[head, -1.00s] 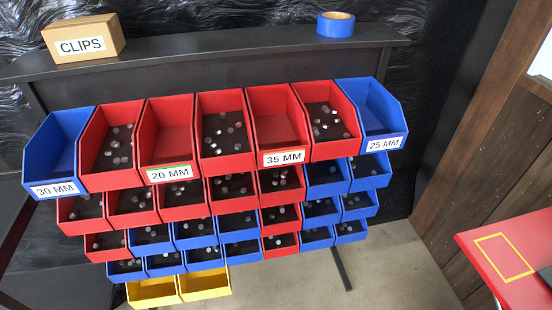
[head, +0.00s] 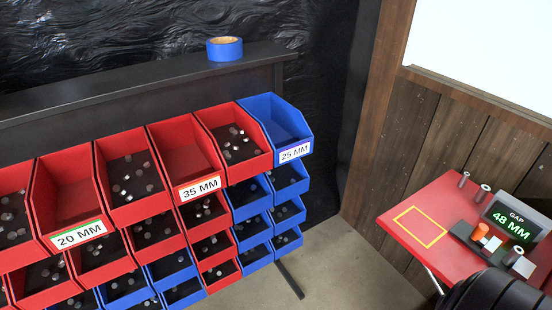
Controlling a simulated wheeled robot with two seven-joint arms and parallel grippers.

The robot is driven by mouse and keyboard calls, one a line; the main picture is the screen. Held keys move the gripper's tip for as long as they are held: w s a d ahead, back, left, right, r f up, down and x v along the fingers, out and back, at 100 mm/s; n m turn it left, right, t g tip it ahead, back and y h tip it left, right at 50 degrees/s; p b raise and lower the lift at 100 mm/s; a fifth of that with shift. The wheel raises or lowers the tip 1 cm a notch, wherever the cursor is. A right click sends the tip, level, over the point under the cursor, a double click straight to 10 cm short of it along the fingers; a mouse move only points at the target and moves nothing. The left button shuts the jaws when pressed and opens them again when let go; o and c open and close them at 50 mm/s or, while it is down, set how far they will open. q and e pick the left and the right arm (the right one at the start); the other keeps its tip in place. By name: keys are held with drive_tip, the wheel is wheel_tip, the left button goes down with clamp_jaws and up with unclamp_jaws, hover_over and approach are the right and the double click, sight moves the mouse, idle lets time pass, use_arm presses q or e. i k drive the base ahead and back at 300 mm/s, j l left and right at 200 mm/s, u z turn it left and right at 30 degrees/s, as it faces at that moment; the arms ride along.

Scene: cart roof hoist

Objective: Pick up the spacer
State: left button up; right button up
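I cannot make out a part that is clearly the spacer. The labelled bins are the red 20 MM bin (head: 72,190), the red 35 MM bin (head: 186,158) and the blue 25 MM bin (head: 277,120); all three look empty. Two small grey cylinders (head: 464,179) (head: 481,193) stand near the table's back edge. Neither gripper is in view.
Several unlabelled bins hold small metal parts. A roll of blue tape (head: 225,49) lies on the dark shelf (head: 130,83) above the rack. A yellow outlined square (head: 419,227) on the red table is bare. A dark ribbed form (head: 495,295) covers the bottom right corner.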

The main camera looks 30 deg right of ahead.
sight(516, 253)
drive_tip(key=z, duration=2.75)
drive_tip(key=i+j+u, duration=0.3)
drive_tip(key=k+l, duration=0.05)
drive_tip(key=l, duration=0.05)
